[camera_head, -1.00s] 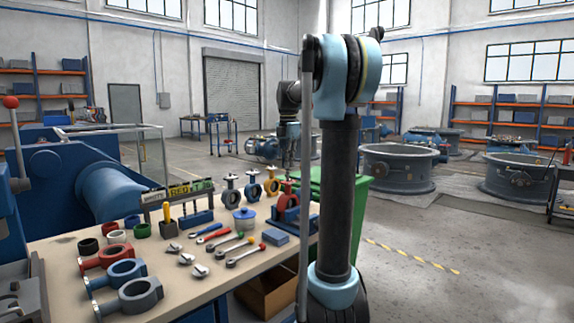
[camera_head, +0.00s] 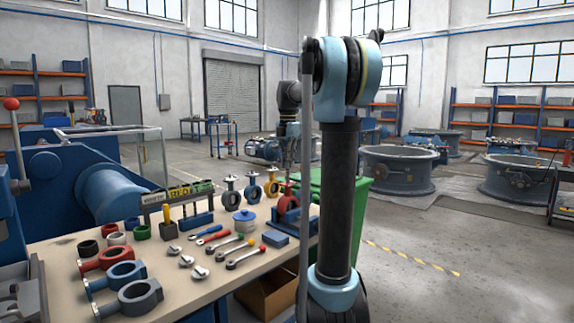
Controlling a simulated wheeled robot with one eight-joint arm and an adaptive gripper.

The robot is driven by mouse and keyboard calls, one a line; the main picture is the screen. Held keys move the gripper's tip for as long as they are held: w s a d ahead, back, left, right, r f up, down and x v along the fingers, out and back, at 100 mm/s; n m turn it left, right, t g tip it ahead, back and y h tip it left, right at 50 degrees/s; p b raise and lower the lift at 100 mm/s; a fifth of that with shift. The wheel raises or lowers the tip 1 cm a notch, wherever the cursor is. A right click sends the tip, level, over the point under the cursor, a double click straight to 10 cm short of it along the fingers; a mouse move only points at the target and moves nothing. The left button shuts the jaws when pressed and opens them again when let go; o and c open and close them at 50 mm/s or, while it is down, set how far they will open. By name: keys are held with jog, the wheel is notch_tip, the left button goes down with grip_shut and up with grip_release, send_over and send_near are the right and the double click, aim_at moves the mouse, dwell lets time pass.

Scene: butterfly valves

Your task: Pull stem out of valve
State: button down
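A red valve body (camera_head: 289,203) sits in a blue holder (camera_head: 306,228) at the right end of the workbench. Its stem cannot be made out clearly; the top of the valve lies under my gripper. My gripper (camera_head: 288,168) hangs down just above the red valve, small and dark in the view. My arm's thick vertical link stands to the right and covers part of the surroundings. Whether the fingers are open, shut or touching the stem cannot be told. Other valves with upright stems, a grey one (camera_head: 231,193) and a yellow one (camera_head: 271,183), stand to the left along the bench's back.
The workbench (camera_head: 62,251) holds several wrenches, loose rings, red, blue and grey valve bodies (camera_head: 140,299) and a blue lidded pot (camera_head: 244,221). A green bin (camera_head: 363,186) stands behind it. A blue machine (camera_head: 105,190) is at left. Open floor lies to the right.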

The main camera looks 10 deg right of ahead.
jog(key=shift+r, duration=0.9)
dwell(1.8)
jog(key=shift+r, duration=2.95)
jog(key=shift+s, duration=0.1)
